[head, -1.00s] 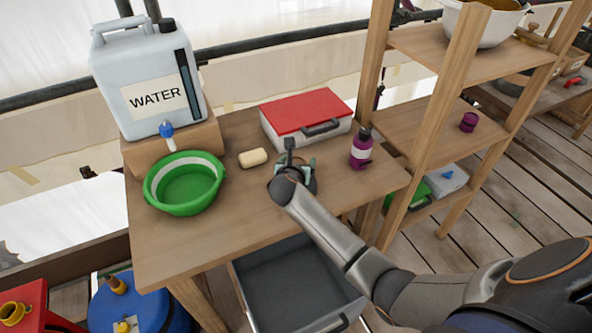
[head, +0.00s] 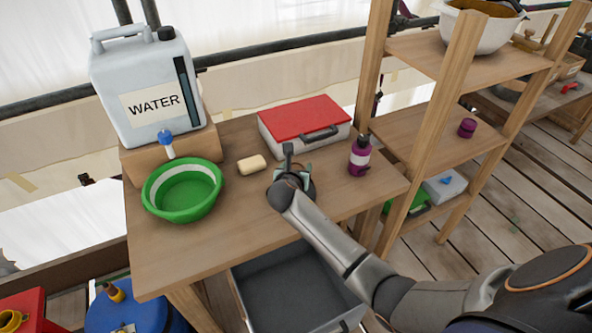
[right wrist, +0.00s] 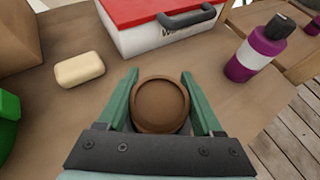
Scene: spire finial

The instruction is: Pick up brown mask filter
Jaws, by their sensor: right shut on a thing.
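The brown mask filter (right wrist: 160,105) is a round brown disc with a raised rim, seen from above in the right wrist view. My right gripper (right wrist: 160,76) has its green fingers on either side of the filter and is shut on it. In the head view my right gripper (head: 292,174) is low over the wooden table, in front of the red-lidded case, and my wrist hides the filter. I cannot tell whether the filter touches the table. My left gripper is in neither view.
The red-lidded case (head: 305,120) stands just behind the gripper. A purple bottle (head: 359,155) is to the right and a soap bar (head: 251,165) to the left. A green basin (head: 182,205) and water canister (head: 150,85) are farther left. The table's front (head: 215,250) is clear.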

